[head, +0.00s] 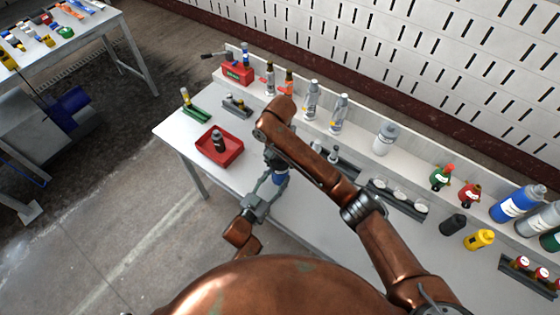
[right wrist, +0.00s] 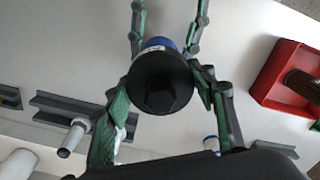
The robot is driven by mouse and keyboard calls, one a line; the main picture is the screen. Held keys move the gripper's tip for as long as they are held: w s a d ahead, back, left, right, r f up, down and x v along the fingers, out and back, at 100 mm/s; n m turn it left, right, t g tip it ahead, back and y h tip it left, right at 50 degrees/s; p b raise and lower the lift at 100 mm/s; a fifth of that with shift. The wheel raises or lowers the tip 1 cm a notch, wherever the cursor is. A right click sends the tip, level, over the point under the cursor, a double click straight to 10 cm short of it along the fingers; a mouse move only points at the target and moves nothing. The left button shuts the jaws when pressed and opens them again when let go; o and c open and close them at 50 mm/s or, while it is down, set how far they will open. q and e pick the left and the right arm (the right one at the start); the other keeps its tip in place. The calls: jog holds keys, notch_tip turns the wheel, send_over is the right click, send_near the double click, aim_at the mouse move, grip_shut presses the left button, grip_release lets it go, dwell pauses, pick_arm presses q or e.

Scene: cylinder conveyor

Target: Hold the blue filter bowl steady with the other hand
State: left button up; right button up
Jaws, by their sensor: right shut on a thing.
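The blue filter bowl (head: 280,178) is in the middle of the head view, at the near edge of the table, below my right gripper (head: 274,157). In the right wrist view, a black cap with a hexagonal centre (right wrist: 162,88) covers most of it, and a blue rim (right wrist: 158,43) shows behind. My right gripper (right wrist: 160,100) is shut on the black cap, one finger on each side. My left gripper (head: 270,186) comes from the near side, with its fingers on both sides of the blue bowl. I cannot tell whether they press on it.
A red tray (head: 233,152) with a dark bottle (head: 218,140) stands to the left. A grey rack (head: 395,198) with white round parts lies to the right. Several bottles line the back edge. The white table (head: 180,135) is clear at the front left.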

jog(key=m, duration=0.5)
jog(key=shift+d, duration=0.1)
jog(key=m, duration=0.6)
jog(key=o, duration=1.4)
jog(key=shift+c, duration=0.2)
